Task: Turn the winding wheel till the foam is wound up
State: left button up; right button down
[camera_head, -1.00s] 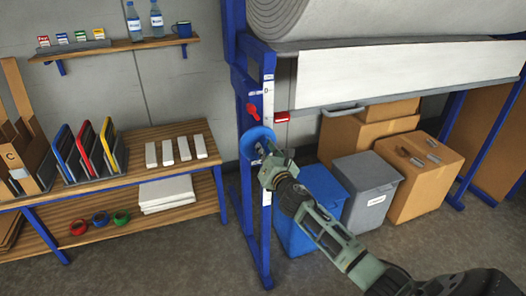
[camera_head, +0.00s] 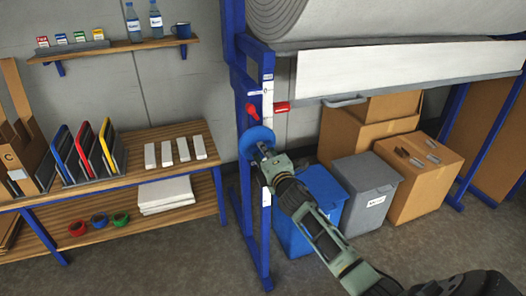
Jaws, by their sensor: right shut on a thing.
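The blue winding wheel (camera_head: 256,136) sits on the near upright of the blue frame, below a red handle. My right gripper (camera_head: 264,153) is at the wheel's lower right part, shut on it; the fingertips are small and partly hidden by the gripper's body. The grey foam roll (camera_head: 345,18) lies across the top of the frame, above a white panel (camera_head: 400,70). My left gripper is not in view.
A blue bin (camera_head: 322,187), a grey bin (camera_head: 365,180) and cardboard boxes (camera_head: 425,170) stand under the frame, close to my right arm. A wooden workbench (camera_head: 150,148) with folders and white bars is at the left. A red lever (camera_head: 253,111) sits just above the wheel.

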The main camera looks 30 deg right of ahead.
jog(key=shift+f+m, duration=0.15)
jog(key=shift+m, duration=1.35)
jog(key=c, duration=1.8)
grip_release()
jog(key=v, duration=1.2)
